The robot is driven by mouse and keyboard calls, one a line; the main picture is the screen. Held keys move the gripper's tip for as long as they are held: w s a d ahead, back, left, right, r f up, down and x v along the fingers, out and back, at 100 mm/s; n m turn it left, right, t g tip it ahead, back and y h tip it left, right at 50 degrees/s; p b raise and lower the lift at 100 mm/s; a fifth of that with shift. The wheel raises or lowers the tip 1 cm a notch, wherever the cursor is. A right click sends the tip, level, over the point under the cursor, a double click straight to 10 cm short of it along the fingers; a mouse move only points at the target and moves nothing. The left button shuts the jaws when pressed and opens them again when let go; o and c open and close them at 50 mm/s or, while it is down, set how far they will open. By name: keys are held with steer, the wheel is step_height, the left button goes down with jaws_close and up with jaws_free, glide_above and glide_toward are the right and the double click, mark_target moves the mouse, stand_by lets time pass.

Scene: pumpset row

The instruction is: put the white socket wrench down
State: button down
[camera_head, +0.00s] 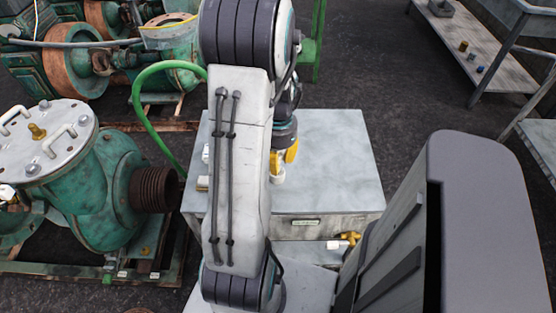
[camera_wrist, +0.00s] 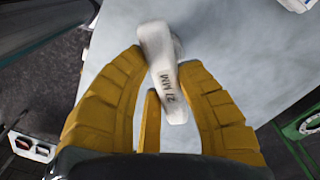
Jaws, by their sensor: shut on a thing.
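The white socket wrench (camera_wrist: 163,70), marked "27 MM", is between the yellow fingers of my gripper (camera_wrist: 165,75) in the wrist view. The fingers are closed around its handle. The grey-topped cabinet (camera_wrist: 225,45) lies behind the wrench in the wrist view; whether the wrench touches it I cannot tell. In the head view my gripper (camera_head: 291,152) is over the cabinet's top (camera_head: 335,155), partly hidden by my arm. A small white part of the wrench (camera_head: 278,176) shows below the fingers there.
A green pump (camera_head: 100,190) with a rusty flange stands left of the cabinet, and a green hose (camera_head: 140,100) curves behind it. Small items (camera_head: 203,183) lie at the cabinet's left edge, partly hidden by my arm. The top's right side is clear. A workbench (camera_head: 470,50) stands at the far right.

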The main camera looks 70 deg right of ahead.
steer(key=shift+f, duration=0.2)
steer(key=c, duration=0.9)
jaws_free()
steer(key=shift+c, duration=0.2)
steer(key=shift+r, duration=0.1)
step_height(320, 180, up, 12)
steer(key=p, duration=0.1)
steer(key=shift+p, duration=0.4)
steer(key=shift+w, duration=0.1)
